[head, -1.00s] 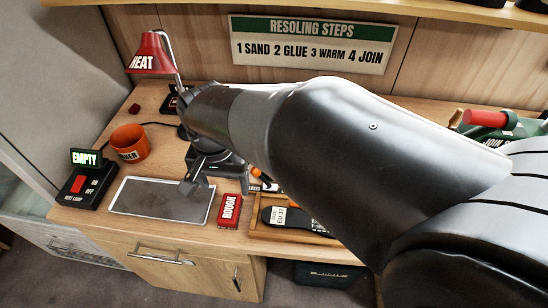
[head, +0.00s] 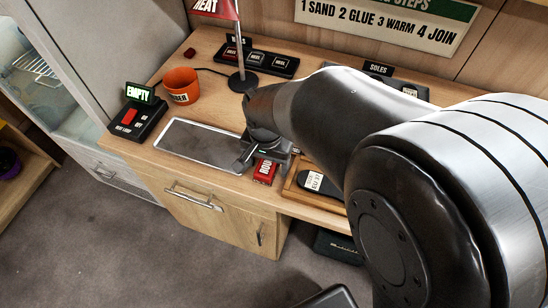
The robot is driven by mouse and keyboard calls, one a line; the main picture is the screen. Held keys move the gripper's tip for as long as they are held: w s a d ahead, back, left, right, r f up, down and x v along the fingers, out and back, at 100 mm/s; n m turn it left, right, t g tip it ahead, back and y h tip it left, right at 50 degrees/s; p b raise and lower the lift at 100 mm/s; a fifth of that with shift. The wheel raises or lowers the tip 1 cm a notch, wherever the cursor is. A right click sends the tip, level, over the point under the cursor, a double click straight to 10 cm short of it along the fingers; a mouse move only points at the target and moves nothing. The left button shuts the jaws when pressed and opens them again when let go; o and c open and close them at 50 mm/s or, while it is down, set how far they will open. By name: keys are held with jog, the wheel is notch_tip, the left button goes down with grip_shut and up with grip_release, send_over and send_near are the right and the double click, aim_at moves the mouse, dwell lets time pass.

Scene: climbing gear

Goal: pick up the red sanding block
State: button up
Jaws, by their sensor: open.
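The red sanding block (head: 265,171), with white lettering on its front that is partly hidden, lies near the front edge of the wooden bench, between the grey tray and the wooden tray. My gripper (head: 257,160) is open and low over the block. Its dark fingers hide the block's upper part and left side. I cannot tell whether the fingers touch the block.
The grey tray (head: 198,121) lies left of the block and the wooden tray (head: 292,188) with a black sole (head: 318,184) lies close on its right. An orange bowl (head: 181,85) and a black switch box (head: 138,119) stand at the left. A red heat lamp (head: 215,8) rises behind.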

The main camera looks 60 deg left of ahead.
aim_at(267, 163)
jog(key=shift+c, duration=0.2)
jog(key=c, duration=1.1)
jog(key=shift+r, duration=0.1)
jog(key=shift+r, duration=0.5)
notch_tip(267, 163, up, 3)
jog(key=shift+f, duration=0.1)
jog(key=w+d+r, duration=0.2)
jog(key=w, duration=0.1)
jog(key=w+d+r, duration=0.2)
jog(key=w+d, duration=0.1)
jog(key=w+d+r, duration=0.2)
jog(key=w+r, duration=0.1)
jog(key=shift+d, duration=0.3)
